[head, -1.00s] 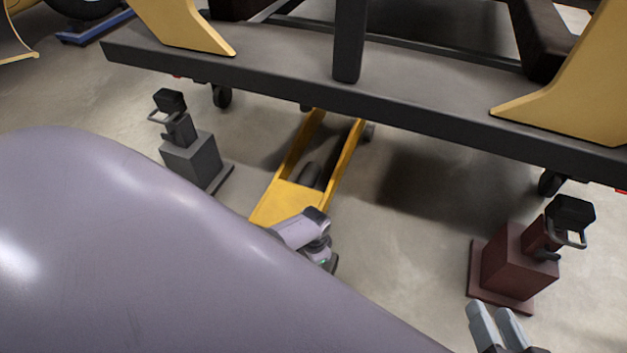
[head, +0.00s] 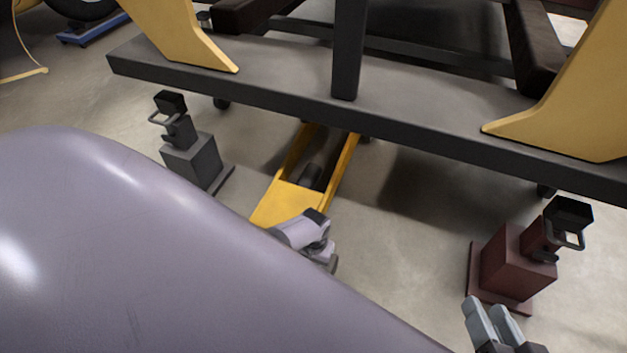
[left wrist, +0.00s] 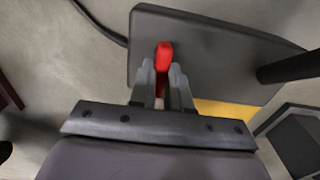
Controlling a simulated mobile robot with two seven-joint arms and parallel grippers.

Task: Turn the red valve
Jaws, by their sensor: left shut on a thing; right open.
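The red valve (left wrist: 165,54) shows in the left wrist view as a short upright red piece in front of a dark grey plate. My left gripper (left wrist: 161,70) is shut on it, one grey finger on each side. The valve's lower part is partly hidden between the fingers. In the head view the valve and the left fingers cannot be made out; a large lilac part of mine covers the lower left. My right gripper (head: 490,322) is open and empty at the lower right, its two fingers apart in front of the dark red stand.
A yellow floor jack (head: 288,201) reaches under a long dark beam (head: 265,88) with yellow brackets. A grey stand (head: 192,160) is at the left, a dark red stand (head: 515,265) at the right. Bare floor lies between the jack and the red stand.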

